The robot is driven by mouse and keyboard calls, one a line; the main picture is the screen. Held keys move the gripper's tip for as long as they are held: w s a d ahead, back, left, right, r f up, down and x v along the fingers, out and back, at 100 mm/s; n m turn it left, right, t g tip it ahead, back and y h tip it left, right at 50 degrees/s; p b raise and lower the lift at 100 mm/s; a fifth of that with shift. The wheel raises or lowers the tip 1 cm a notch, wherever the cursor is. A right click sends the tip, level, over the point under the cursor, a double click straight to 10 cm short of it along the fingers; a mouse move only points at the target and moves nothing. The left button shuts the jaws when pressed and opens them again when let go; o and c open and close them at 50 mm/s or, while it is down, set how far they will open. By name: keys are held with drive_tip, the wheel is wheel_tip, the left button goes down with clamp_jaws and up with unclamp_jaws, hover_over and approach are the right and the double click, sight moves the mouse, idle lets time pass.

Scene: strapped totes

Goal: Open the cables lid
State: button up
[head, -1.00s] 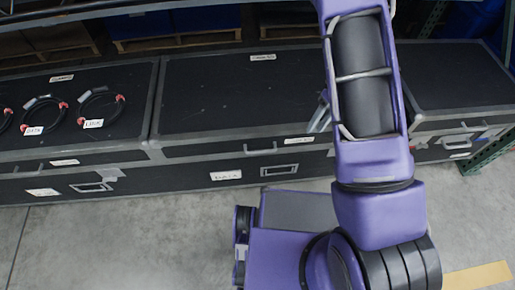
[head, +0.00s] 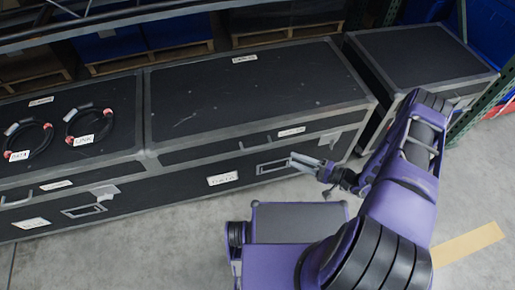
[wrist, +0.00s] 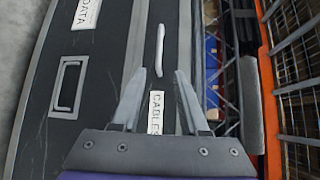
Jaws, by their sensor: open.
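The cables lid (head: 230,95) is the wide black, grey-edged top of the middle case and lies shut. In the wrist view its front carries a white CABLES label (wrist: 155,112) and a pale bar handle (wrist: 160,65). The handle shows small in the head view (head: 255,144). My gripper (head: 292,161) is at the front of the case near its right end. In the wrist view my gripper (wrist: 158,90) has its two fingers spread and empty, with the handle beyond the tips and the label between them. Contact with the case cannot be told.
Below the lid the case front has a white label (head: 222,178), reading DATA in the wrist view (wrist: 86,14). A left case (head: 60,88) carries coiled cables (head: 88,126). Another black case (head: 420,58) stands at right. Grey floor (head: 150,230) is free in front. Racking stands behind.

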sight(258, 147)
drive_tip(key=b+x, duration=0.1)
drive_tip(key=x, duration=1.5)
drive_tip(key=shift+s+a, duration=0.1)
clamp_jaws()
idle(0.7)
